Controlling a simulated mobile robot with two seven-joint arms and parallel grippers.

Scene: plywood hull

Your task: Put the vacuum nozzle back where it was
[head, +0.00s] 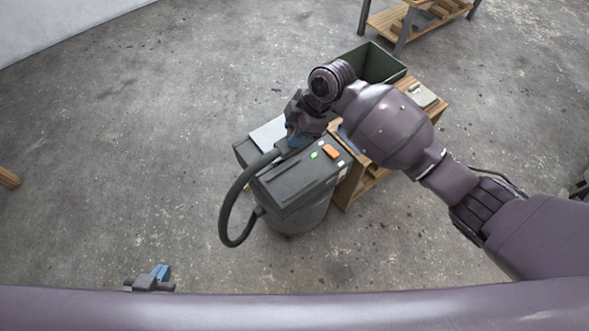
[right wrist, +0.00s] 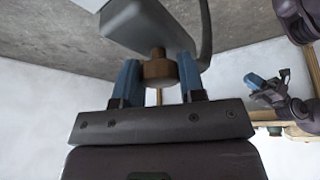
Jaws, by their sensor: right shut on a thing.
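The vacuum (head: 297,188) is a dark grey canister with a flat lid, green and orange marks on top and a black hose (head: 229,207) looping from its left side. My right gripper (head: 291,139) is over the lid's far left part. In the right wrist view its blue fingers (right wrist: 158,82) are shut on the brown round grip of the grey nozzle (right wrist: 150,24). The hose runs up to the nozzle. In the head view the gripper hides most of the nozzle; I cannot tell whether it touches the lid. My left gripper (head: 153,279) is low at the left, partly hidden, its jaw state unclear.
A wooden bench (head: 346,192) stands right behind the vacuum, partly hidden by my right arm. A dark green open bin (head: 384,61) is at its far end. Another wooden table (head: 385,22) is at the top.

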